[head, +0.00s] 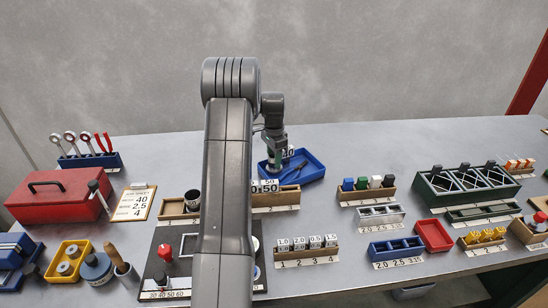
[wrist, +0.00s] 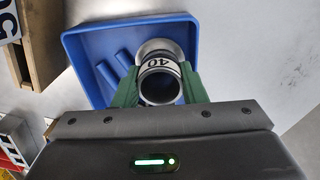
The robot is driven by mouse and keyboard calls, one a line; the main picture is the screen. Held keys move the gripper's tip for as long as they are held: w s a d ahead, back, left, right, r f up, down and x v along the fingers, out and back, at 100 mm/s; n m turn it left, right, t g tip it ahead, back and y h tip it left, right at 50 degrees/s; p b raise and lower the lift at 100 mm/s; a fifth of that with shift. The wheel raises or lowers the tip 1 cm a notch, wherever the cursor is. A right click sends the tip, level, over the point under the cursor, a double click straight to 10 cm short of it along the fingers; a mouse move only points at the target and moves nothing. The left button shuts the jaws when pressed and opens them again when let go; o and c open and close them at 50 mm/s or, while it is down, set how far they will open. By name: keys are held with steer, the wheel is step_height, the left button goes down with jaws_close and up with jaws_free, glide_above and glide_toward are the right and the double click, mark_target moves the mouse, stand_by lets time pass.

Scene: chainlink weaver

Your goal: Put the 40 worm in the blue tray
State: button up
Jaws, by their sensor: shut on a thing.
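The 40 worm (wrist: 160,82) is a dark, hollow cylinder with a white band marked 40 and a pale metal flange at its far end. My gripper (wrist: 160,90) is shut on it, with a green finger on either side. The blue tray (wrist: 88,42) lies behind and below it, and the worm overlaps the tray's right part in the wrist view. I cannot tell whether the worm touches the tray floor. In the head view my gripper (head: 276,164) is at the left end of the blue tray (head: 314,170), and my arm hides part of the scene.
Two blue bars (wrist: 112,75) show inside the tray. A wooden holder with number labels (head: 276,199) stands just in front of it. A wooden rack of coloured blocks (head: 366,193) stands to the right. The bench behind the tray is clear.

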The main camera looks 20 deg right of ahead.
steer(key=shift+f, duration=0.75)
steer(key=shift+f, duration=0.15)
steer(key=o, duration=1)
steer(key=shift+s, duration=0.1)
steer(key=shift+c, duration=0.2)
step_height(320, 180, up, 12)
steer(key=b, duration=0.1)
